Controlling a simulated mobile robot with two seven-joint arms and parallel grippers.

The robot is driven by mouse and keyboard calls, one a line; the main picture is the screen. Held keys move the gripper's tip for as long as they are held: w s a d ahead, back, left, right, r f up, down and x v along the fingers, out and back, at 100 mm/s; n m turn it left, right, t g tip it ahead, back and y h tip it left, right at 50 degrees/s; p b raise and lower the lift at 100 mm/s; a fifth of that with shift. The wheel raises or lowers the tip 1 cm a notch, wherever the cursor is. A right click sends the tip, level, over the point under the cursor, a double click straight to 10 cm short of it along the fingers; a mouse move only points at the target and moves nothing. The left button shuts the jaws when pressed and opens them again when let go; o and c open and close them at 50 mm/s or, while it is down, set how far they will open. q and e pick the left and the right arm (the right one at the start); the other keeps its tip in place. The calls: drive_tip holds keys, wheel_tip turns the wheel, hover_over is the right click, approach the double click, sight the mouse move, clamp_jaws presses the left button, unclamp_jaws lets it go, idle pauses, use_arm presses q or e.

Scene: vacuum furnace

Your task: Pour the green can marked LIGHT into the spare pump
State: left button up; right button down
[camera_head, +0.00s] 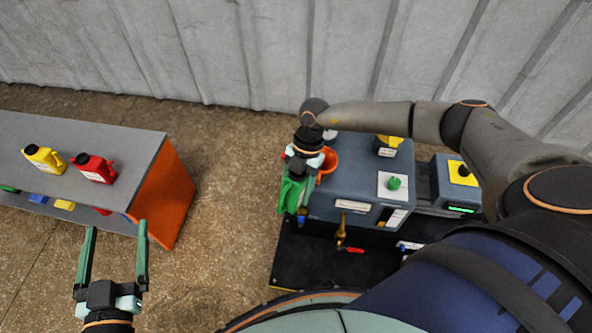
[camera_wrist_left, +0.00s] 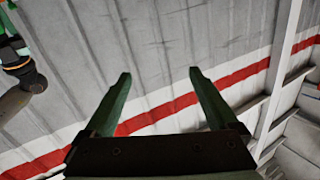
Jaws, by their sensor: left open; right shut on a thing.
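The green can (camera_head: 290,195) hangs in my right gripper (camera_head: 298,170), which is shut on it at the left end of the grey-blue pump (camera_head: 345,172). The can is partly hidden by the gripper, and its marking cannot be read. An orange funnel (camera_head: 329,160) sits on the pump just right of the gripper. Whether anything flows from the can cannot be seen. My left gripper (camera_head: 116,254) is open and empty, low at the left, apart from the bench. Its two fingers also show in the left wrist view (camera_wrist_left: 157,100), with only wall behind them.
A grey bench (camera_head: 130,145) with an orange end panel stands at the left, bearing a yellow can (camera_head: 44,158) and a red can (camera_head: 93,168). More items lie on its lower shelf. Bare floor (camera_head: 225,220) separates the bench from the pump's black base (camera_head: 300,262).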

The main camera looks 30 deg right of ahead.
use_arm(q)
drive_tip(key=shift+m+t+h, duration=0.4)
drive_tip(key=shift+t, duration=0.4)
drive_tip(key=shift+d+r+b, duration=0.1)
drive_tip(key=shift+r+b, duration=0.3)
drive_tip(key=shift+r, duration=1.7)
use_arm(e)
drive_tip(key=shift+a+r+y, duration=0.1)
drive_tip(key=shift+r+y, duration=0.2)
drive_tip(key=shift+r, duration=0.1)
use_arm(q)
drive_tip(key=shift+m+t+h, duration=0.6)
drive_tip(key=shift+t+h, duration=0.2)
drive_tip(key=shift+s+d+r+b, duration=0.1)
drive_tip(key=shift+s+r+b, duration=0.1)
drive_tip(key=shift+r, duration=0.9)
drive_tip(key=shift+s+d+r+b, duration=0.1)
drive_tip(key=shift+r+b, duration=0.1)
drive_tip(key=shift+r, duration=0.9)
use_arm(e)
drive_tip(key=shift+r+g, duration=0.3)
drive_tip(key=shift+r, duration=0.05)
